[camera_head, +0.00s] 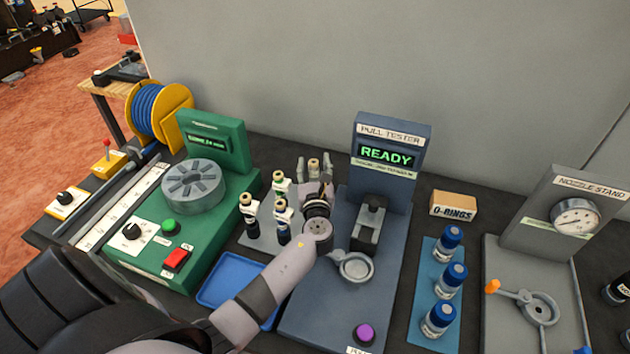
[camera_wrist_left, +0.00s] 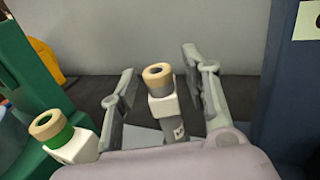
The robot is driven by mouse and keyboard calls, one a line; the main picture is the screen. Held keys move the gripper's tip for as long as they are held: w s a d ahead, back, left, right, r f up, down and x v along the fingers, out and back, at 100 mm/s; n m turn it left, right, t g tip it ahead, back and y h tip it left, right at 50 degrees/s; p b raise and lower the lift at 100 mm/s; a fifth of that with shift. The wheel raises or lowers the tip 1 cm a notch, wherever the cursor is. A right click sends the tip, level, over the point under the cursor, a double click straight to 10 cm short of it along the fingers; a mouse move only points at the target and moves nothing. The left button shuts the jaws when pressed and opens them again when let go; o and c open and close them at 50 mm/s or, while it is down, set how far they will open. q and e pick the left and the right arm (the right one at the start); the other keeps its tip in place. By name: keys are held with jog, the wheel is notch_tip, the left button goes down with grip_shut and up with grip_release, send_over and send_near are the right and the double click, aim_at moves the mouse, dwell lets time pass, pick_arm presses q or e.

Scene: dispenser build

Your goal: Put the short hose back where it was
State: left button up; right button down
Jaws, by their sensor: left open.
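My left gripper (camera_head: 314,170) is open at the back right of a light grey plate (camera_head: 258,237), its fingers pointing away from me. In the left wrist view, its two fingers stand apart on either side of an upright hose piece (camera_wrist_left: 157,80) with a tan ring top, a white labelled collar and a grey body. That hose's top (camera_head: 313,164) also shows between the fingers in the head view; its lower end is hidden. Other upright hose pieces (camera_head: 246,204) (camera_head: 283,212) stand on the plate. Which piece is the short hose, I cannot tell. My right gripper is not in view.
A green machine (camera_head: 215,232) stands left of the plate, and the blue-grey pull tester (camera_head: 410,185) reading READY stands close right. A blue tray (camera_head: 222,280) lies in front. A green-banded hose piece (camera_wrist_left: 55,130) is just left of my fingers.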

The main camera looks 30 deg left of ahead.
pick_arm(q)
jog(key=b+v, duration=0.2)
jog(key=v, duration=1)
jog(key=shift+r, duration=0.25)
